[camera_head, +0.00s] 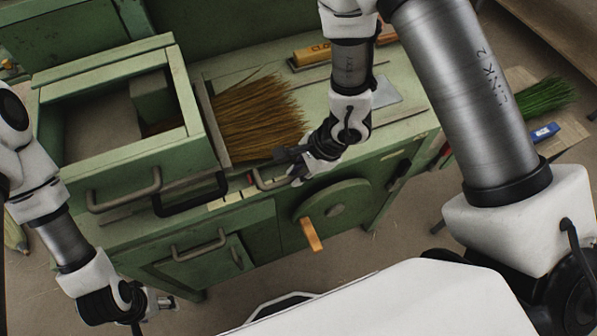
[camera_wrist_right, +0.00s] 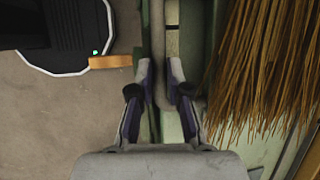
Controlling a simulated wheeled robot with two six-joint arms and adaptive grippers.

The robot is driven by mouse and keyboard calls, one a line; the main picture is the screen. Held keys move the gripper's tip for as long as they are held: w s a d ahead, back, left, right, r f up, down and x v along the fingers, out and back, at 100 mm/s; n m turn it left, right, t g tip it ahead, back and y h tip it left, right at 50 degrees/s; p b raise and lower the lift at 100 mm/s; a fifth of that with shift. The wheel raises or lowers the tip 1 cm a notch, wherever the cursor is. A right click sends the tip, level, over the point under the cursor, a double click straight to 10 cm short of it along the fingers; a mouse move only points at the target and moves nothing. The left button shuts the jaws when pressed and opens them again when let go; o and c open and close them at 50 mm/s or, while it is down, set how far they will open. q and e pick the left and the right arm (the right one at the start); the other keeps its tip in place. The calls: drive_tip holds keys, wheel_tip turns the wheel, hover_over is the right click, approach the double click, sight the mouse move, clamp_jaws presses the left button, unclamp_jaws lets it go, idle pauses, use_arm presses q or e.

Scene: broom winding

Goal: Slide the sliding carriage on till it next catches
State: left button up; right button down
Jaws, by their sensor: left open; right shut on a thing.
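A green open-topped box frame (camera_head: 115,165) with a grey bar handle (camera_head: 125,198) stands on the left of the green bench in the head view. I cannot tell for certain which part is the sliding carriage. My right gripper (camera_head: 290,168) is shut on another grey bar handle (camera_head: 258,184) at the bench's front, just below the broom bristles. In the right wrist view this handle (camera_wrist_right: 158,40) runs between the fingers of the right gripper (camera_wrist_right: 160,80). My left gripper (camera_head: 168,302) is open and empty, low at the left, apart from the bench.
Brown broom bristles (camera_head: 258,115) fan out beside the box; they also show in the right wrist view (camera_wrist_right: 265,70). A round green wheel with a wooden crank handle (camera_head: 311,234) is on the bench front. A black bar handle (camera_head: 190,207) sits nearby. Green bristles (camera_head: 540,98) lie at the right.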

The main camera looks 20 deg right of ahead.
drive_tip(key=c, duration=1.1)
unclamp_jaws()
drive_tip(key=shift+d, duration=0.85)
drive_tip(key=shift+c, duration=0.2)
drive_tip(key=shift+a, duration=0.45)
drive_tip(key=shift+r, duration=0.2)
drive_tip(key=v, duration=1.1)
drive_tip(key=shift+d+r, duration=0.2)
drive_tip(key=shift+d, duration=0.2)
drive_tip(key=shift+s, duration=0.15)
